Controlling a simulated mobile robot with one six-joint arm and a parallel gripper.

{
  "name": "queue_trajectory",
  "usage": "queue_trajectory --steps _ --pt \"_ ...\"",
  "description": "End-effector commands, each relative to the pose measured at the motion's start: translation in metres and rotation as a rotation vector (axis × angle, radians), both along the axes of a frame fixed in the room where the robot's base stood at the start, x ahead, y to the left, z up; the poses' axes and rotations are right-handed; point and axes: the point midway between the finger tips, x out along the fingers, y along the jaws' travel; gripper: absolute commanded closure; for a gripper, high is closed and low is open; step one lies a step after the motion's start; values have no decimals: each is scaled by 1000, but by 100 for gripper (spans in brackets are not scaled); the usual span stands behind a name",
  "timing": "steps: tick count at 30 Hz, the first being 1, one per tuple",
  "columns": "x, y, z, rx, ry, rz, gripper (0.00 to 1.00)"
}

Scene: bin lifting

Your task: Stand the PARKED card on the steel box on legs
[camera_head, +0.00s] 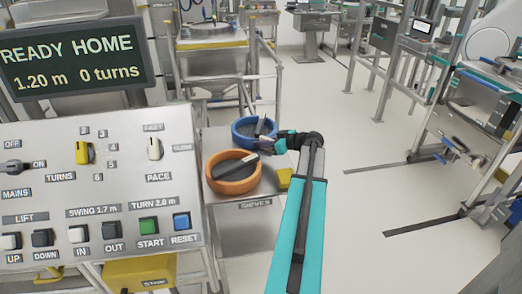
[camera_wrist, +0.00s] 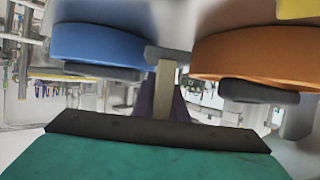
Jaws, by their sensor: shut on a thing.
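My gripper (camera_head: 263,146) is stretched out beside the blue sieve and the orange sieve on the steel stand. In the wrist view its dark fingers (camera_wrist: 164,108) are shut on a narrow pale thing (camera_wrist: 165,78), seen edge-on. I cannot read any lettering on it, so I cannot tell that it is the PARKED card. A steel box (camera_head: 105,192) with switches and buttons fills the left. Thin legs show below it, but I cannot be sure that it is the box named in the task.
The blue sieve (camera_head: 242,138) and orange sieve (camera_head: 235,185) each hold a dark grey bar. A yellow block (camera_head: 284,179) lies near them on the stand marked SIEVES (camera_head: 235,230). A display (camera_head: 78,58) stands behind the steel box.

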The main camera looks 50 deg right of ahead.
Motion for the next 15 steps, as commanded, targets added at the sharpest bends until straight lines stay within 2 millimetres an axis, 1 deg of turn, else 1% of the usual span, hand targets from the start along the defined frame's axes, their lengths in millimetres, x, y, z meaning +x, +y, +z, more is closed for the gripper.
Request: queue_trajectory --steps 5,15 --pt "0 0 -2 1 0 1 100" --pt "1 1 -32 3 0 1 100"
